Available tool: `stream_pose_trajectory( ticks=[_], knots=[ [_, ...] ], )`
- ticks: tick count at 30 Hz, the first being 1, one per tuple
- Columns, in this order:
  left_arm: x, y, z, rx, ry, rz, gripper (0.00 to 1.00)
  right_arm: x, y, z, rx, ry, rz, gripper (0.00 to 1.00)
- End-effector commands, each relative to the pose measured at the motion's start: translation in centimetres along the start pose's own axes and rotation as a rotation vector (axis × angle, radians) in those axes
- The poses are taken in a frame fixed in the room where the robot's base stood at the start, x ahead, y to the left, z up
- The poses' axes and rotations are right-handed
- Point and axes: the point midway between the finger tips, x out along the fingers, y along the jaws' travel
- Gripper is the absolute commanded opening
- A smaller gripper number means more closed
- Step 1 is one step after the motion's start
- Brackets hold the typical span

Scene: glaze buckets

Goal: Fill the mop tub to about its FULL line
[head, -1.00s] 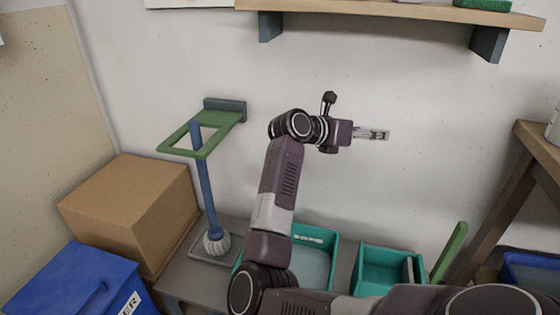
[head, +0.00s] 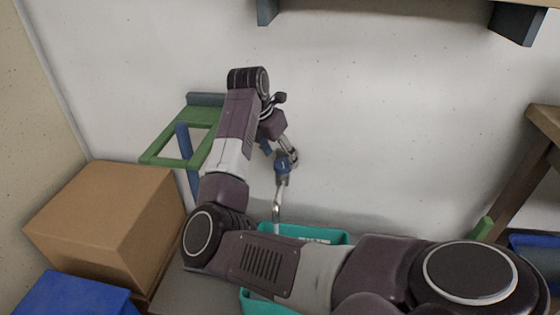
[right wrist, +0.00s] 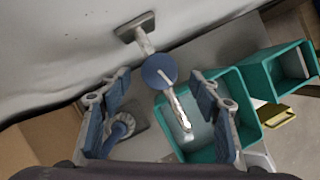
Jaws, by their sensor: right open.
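A teal tub (head: 270,228) stands low by the wall, partly hidden by my right arm; a small white marking shows inside its far wall. In the right wrist view the tub (right wrist: 240,90) has a pale grey inside; I cannot tell if that is water. A wall tap with a round blue knob (right wrist: 159,71) and a metal spout (right wrist: 181,108) reaches over the tub. The spout shows in the head view (head: 278,203). My right gripper (head: 278,152) is open at the tap, its fingers either side of the knob in the wrist view, apart from it. My left gripper is out of view.
A second teal container (right wrist: 282,75) stands right of the tub. A mop with a blue pole (head: 186,145) stands in a green frame (head: 165,148) on the left. A cardboard box (head: 105,215) and blue bin (head: 70,295) are at left, a shelf above.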

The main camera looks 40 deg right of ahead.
Motion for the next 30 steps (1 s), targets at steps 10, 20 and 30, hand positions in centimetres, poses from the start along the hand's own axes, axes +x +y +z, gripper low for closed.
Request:
stream_pose_trajectory(
  ticks=[10,20,30],
  knots=[
    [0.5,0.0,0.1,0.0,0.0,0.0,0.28,3.2,0.0,0.0,0.0,-0.002,0.0,0.57],
    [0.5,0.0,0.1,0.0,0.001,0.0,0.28,3.2,0.0,0.1,0.0,-0.002,0.0,0.45],
    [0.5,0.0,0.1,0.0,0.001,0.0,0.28,3.2,0.0,0.1,-0.001,-0.003,0.0,0.15]
  ],
)
